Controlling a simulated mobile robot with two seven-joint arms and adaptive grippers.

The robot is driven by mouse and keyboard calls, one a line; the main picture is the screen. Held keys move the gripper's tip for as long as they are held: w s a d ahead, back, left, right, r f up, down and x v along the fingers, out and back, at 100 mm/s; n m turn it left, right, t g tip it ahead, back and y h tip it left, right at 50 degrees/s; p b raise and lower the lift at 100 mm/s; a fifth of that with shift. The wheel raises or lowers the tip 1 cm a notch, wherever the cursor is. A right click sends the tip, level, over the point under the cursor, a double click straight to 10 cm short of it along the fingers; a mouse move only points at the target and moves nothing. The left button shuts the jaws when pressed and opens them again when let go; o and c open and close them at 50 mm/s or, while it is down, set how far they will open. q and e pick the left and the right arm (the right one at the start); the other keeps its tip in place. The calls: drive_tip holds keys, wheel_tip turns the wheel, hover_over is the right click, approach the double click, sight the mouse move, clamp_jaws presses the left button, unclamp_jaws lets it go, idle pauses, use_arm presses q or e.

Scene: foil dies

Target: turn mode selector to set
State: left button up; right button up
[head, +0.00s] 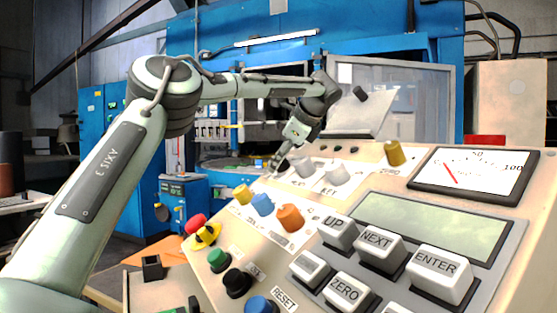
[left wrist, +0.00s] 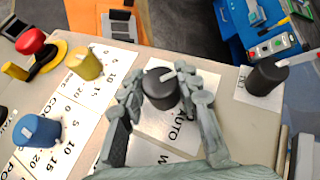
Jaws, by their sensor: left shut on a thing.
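A black rotary knob (left wrist: 160,90) with a white pointer mark sits on a white plate in the left wrist view. The plate reads "AUTO" below the knob, and the rest of its lettering is partly hidden. I cannot read "SET" on it. The pointer mark points toward the upper right of that picture. My left gripper (left wrist: 163,96) has its two grey fingers on either side of the knob, shut on it. In the head view my left gripper (head: 276,163) is at the far left edge of the sloped panel, where the knob is hard to make out. My right gripper is not in view.
Close by are a yellow knob (left wrist: 88,65), a blue knob (left wrist: 37,130), another black knob (left wrist: 268,75) and a red mushroom button (left wrist: 30,40). The console (head: 405,185) also bears grey knobs, keys, a display and a dial meter. A blue machine stands behind.

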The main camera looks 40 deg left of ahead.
use_arm(q)
drive_tip(key=shift+a, duration=0.1)
drive_tip(key=o, duration=1.2)
drive_tip(key=shift+d+r, duration=0.15)
drive_tip(key=shift+d, duration=0.05)
drive_tip(key=v, duration=1.1)
drive_tip(key=shift+d+r, duration=0.15)
